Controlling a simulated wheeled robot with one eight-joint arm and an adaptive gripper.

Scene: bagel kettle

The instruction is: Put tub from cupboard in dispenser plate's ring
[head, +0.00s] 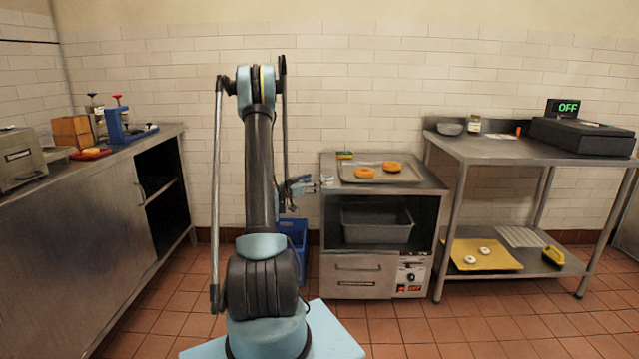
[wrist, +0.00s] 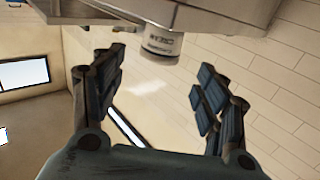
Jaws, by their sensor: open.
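My gripper (head: 318,183) is open and empty, beside the upper left of the oven stand in the head view. In the wrist view its two fingers (wrist: 160,95) stand wide apart. A pale, tub-like cylinder with dark lettering (wrist: 162,42) shows beyond them at the top centre, against a metal surface; nothing is gripped. I cannot tell whether it is the task's tub. The cupboard (head: 120,222) stands at the left with an open, dark compartment; its contents are hidden. I cannot make out the plate's ring.
The oven stand (head: 358,272) carries a tray (head: 352,173) with two bagels. A blue crate (head: 294,235) is beside it. A metal table (head: 520,155) at the right holds a bowl (head: 450,128), a jar (head: 474,125) and a dark box. The floor between cupboard and oven is partly clear.

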